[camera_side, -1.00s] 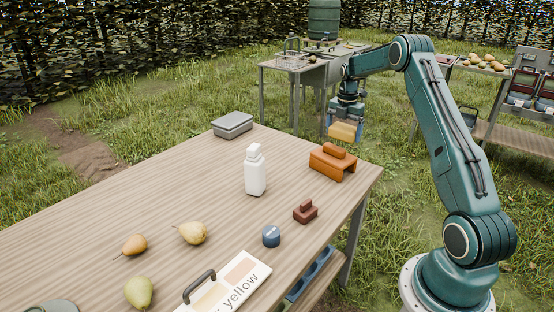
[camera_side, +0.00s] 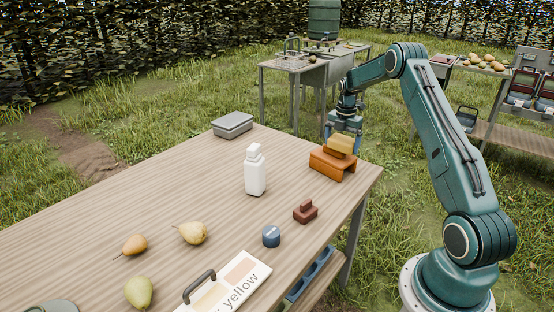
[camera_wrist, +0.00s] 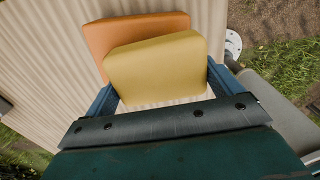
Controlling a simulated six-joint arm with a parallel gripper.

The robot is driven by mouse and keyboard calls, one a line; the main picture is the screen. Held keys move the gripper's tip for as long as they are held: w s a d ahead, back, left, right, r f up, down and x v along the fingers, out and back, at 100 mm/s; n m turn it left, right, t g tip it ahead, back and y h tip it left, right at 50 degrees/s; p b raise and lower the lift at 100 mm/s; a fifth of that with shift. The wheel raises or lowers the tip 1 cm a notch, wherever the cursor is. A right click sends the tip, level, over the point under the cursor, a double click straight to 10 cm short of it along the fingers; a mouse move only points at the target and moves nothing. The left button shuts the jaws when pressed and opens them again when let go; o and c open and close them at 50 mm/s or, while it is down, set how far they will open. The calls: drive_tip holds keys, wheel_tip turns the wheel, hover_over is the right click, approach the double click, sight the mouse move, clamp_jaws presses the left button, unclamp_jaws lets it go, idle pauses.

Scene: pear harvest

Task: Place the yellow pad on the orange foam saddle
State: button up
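The yellow pad (camera_side: 341,143) is between the fingers of my gripper (camera_side: 343,131), which is shut on it. In the wrist view the pad (camera_wrist: 158,68) spans the space between the two blue fingers. The pad is slightly tilted in the side view. It is right over the top of the orange foam saddle (camera_side: 331,167), overlapping its raised ridge; I cannot tell whether they touch. In the wrist view the saddle (camera_wrist: 130,29) shows behind the pad, its edge sticking out to the upper left. The pad hides the rest of it.
A white bottle (camera_side: 255,172) stands left of the saddle, and a dark red block (camera_side: 306,211) lies in front. A grey box (camera_side: 232,124) is at the back. A blue cap (camera_side: 271,236), pears (camera_side: 192,233) and a labelled tray (camera_side: 250,271) are nearer the front. The table (camera_side: 170,190) is otherwise clear.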

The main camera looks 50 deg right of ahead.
sight(342, 139)
drive_tip(key=shift+o, duration=0.7)
drive_tip(key=shift+r, duration=0.2)
wheel_tip(342, 139, up, 12)
idle(0.7)
